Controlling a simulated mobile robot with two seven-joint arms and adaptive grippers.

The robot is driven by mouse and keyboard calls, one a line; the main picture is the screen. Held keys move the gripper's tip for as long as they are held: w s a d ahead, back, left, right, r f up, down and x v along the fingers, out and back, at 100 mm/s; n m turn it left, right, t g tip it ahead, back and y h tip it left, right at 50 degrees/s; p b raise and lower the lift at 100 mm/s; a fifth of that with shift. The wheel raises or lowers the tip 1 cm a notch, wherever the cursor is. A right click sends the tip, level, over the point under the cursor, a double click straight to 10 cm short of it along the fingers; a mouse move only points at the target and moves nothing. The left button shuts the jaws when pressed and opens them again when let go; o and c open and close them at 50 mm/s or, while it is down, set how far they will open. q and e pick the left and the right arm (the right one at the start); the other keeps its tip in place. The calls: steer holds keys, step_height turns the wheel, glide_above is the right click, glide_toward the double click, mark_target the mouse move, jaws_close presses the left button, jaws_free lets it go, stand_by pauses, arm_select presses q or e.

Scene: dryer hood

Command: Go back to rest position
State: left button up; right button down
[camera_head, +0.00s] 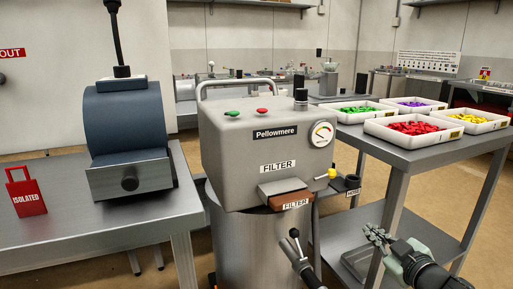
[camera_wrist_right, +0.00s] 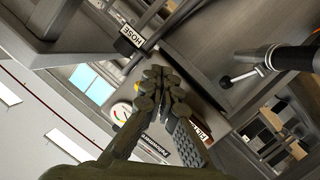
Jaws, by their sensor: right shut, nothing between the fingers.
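My right gripper (camera_head: 376,235) is at the lower right of the head view, in front of the shelved table and to the right of the machine. Its fingers are shut and empty; in the right wrist view the fingertips (camera_wrist_right: 160,82) meet. The grey Pellowmere machine (camera_head: 225,165) stands upright at the centre, with a gauge (camera_head: 322,134) and a brown-red filter piece (camera_head: 290,200) at its front. The right gripper is apart from it. My left gripper is not in view.
A lever with a dark knob (camera_head: 294,233) juts up at the machine's lower front. A hose port (camera_head: 352,182) is at its right. A bench (camera_head: 90,235) at left holds a blue-grey drum unit (camera_head: 125,120) and a red ISOLATED tag (camera_head: 26,193). Trays, including red pieces' tray (camera_head: 384,137), fill the right table (camera_head: 400,155).

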steer(key=s+f+m+g+h, duration=0.25)
steer(key=s+f, duration=0.45)
steer(key=f, duration=0.5)
steer(key=s+f+m+g+h, duration=0.15)
steer(key=s+f+g, duration=0.35)
steer(key=f, duration=0.7)
steer(key=s+a+f+m+g, duration=0.1)
steer(key=s+a+f+g, duration=0.1)
steer(key=s+f, duration=0.4)
steer(key=s+a+f+m+g, duration=0.1)
steer(key=s+f, duration=0.5)
steer(key=s, duration=0.6)
steer(key=shift+s+a+f+g+y, duration=0.35)
steer(key=shift+a+g, duration=0.2)
steer(key=shift+g, duration=0.5)
